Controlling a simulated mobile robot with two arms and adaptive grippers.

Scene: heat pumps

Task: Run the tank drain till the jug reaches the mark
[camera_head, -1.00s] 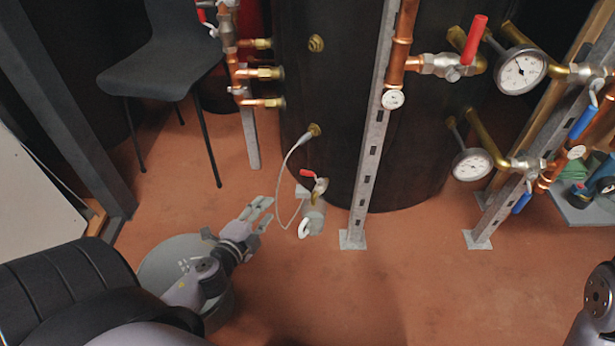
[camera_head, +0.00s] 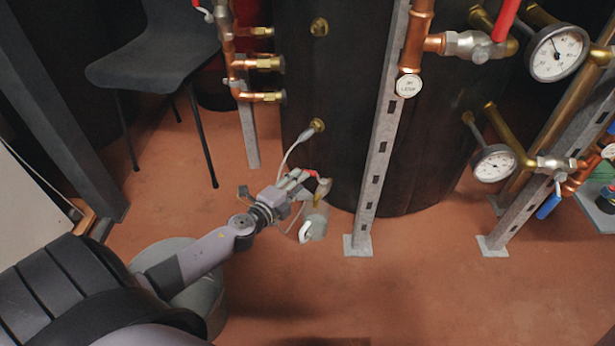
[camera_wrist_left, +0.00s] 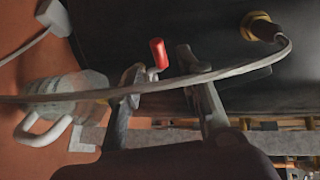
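The dark tank (camera_head: 340,90) stands at the back. The drain valve's red handle (camera_head: 313,174) is low in front of it, and it also shows in the left wrist view (camera_wrist_left: 158,54). A translucent jug (camera_head: 317,220) with a white handle stands below the drain; it lies at the left of the left wrist view (camera_wrist_left: 65,88). I cannot make out its mark or any water level. My left gripper (camera_head: 300,182) is beside the red handle. In the left wrist view its fingers (camera_wrist_left: 160,66) are apart, with the red handle showing between them; contact is unclear. My right gripper is out of view.
A pale hose (camera_head: 287,155) runs from the tank's brass fitting (camera_head: 317,125) and crosses in front of the fingers in the left wrist view. A metal post (camera_head: 375,170) stands right of the jug. A dark chair (camera_head: 160,55) is at the left. Gauges and pipes fill the right.

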